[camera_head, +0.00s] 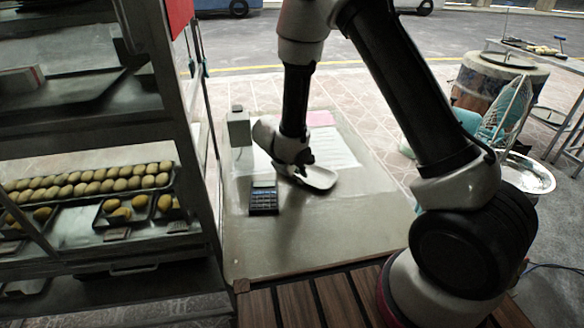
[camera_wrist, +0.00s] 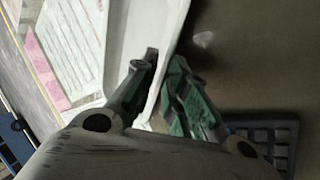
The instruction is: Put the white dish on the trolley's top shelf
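The white dish (camera_head: 320,178) is at the near side of my gripper (camera_head: 303,160), over the pale tabletop, and looks slightly tilted. In the wrist view the dish's white wall (camera_wrist: 176,28) runs down between the two fingertips (camera_wrist: 165,66), which look closed on its rim. I cannot tell whether the dish touches the tabletop. A shelved metal rack (camera_head: 205,185) stands at the left; I cannot tell whether it is the trolley, and its top is out of frame.
The pale table (camera_head: 350,225) holds a dark calculator (camera_head: 263,198), a small grey box (camera_head: 238,127) and papers (camera_head: 335,145). The rack's trays hold buns (camera_head: 90,183). A barrel (camera_head: 495,82) and a metal basin (camera_head: 528,172) stand at the right. The table's near right is clear.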

